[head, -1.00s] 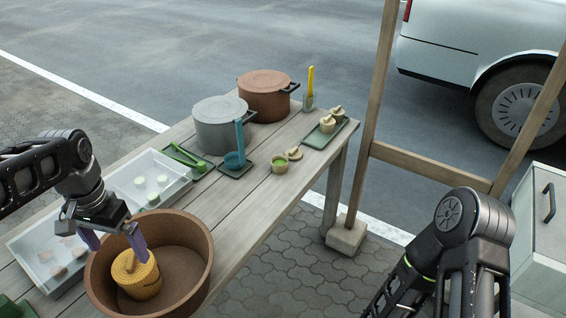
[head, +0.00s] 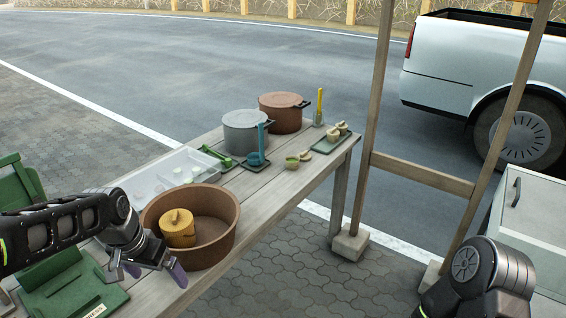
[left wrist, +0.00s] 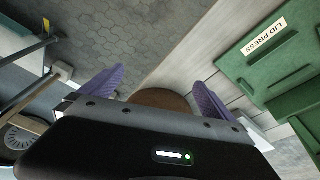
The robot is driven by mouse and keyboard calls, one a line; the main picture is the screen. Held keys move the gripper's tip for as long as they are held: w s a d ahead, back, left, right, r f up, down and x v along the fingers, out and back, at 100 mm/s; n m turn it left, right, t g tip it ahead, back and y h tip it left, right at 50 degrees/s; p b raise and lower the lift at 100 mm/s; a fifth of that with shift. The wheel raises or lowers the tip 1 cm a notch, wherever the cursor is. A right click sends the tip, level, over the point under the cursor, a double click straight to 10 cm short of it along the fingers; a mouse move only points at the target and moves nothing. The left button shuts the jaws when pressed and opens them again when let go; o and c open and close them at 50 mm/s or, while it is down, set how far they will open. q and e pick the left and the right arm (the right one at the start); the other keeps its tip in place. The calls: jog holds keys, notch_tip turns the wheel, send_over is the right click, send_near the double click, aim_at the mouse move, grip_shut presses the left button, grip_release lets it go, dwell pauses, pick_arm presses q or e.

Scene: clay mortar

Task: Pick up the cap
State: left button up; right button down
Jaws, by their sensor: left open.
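I cannot tell for sure which piece is the cap. A small pale round piece (head: 306,155) lies by a small green cup (head: 291,163) in the head view. A yellow-tan lidded pot (head: 178,230) with a knob on top stands in the brown basin (head: 228,240). My left gripper (head: 150,268) is open and empty, in front of the basin at the table's near side. Its purple fingers (left wrist: 158,82) show in the left wrist view with nothing between them; part of the basin (left wrist: 160,98) shows beyond. My right arm is at the lower right; its gripper is out of view.
A green lid press (head: 80,295) stands left of my left gripper. A wooden post (head: 368,120) stands right of the table.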

pick_arm(q)
jog(key=d+f+n+t+h, duration=0.1)
jog(key=d+f, duration=0.5)
jog(key=f, duration=0.3)
jog(key=d+f+n+h, duration=0.1)
jog(key=d+f, duration=0.5)
jog(key=f, duration=0.2)
jog(key=s+d+f+g, duration=0.1)
jog(key=s+d+f, duration=0.2)
jog(key=s+f, duration=0.2)
jog(key=s+d+f+n+g+h, duration=0.1)
jog(key=s+d+f, duration=0.2)
jog(key=s, duration=0.6)
jog(key=s+d+f, duration=0.4)
jog(key=s+f, duration=0.3)
jog(key=shift+n+g, duration=0.4)
jog(key=shift+c, duration=0.2)
